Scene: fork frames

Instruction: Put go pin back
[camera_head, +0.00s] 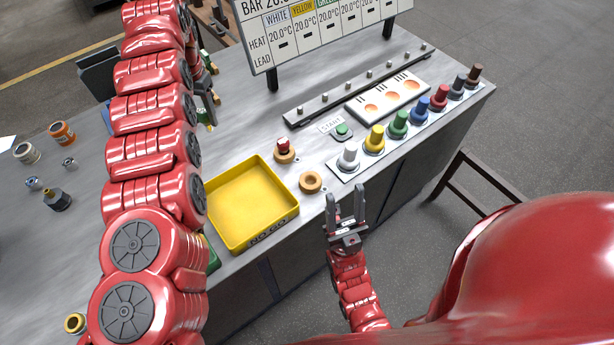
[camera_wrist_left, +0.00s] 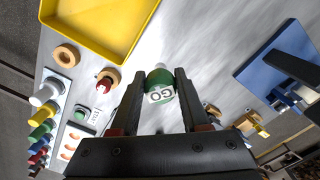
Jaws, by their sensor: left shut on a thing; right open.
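My left gripper (camera_wrist_left: 159,82) is shut on the go pin (camera_wrist_left: 160,92), a green-topped piece with a white band reading GO. In the head view the left arm largely hides this gripper, and the pin cannot be made out clearly. An empty wooden ring (camera_head: 311,182) lies on the bench right of the yellow tray; it also shows in the left wrist view (camera_wrist_left: 66,56). A second wooden ring (camera_head: 285,156) holds a red-topped pin (camera_head: 283,144). The held pin is apart from both rings. My right gripper (camera_head: 346,208) is open and empty before the bench's front edge.
The yellow NO-GO tray (camera_head: 250,203) is empty. A row of coloured knobs (camera_head: 398,124) and a green START button (camera_head: 342,130) are to the right. A temperature board (camera_head: 320,30) stands behind. A blue fixture (camera_wrist_left: 275,70) shows in the left wrist view.

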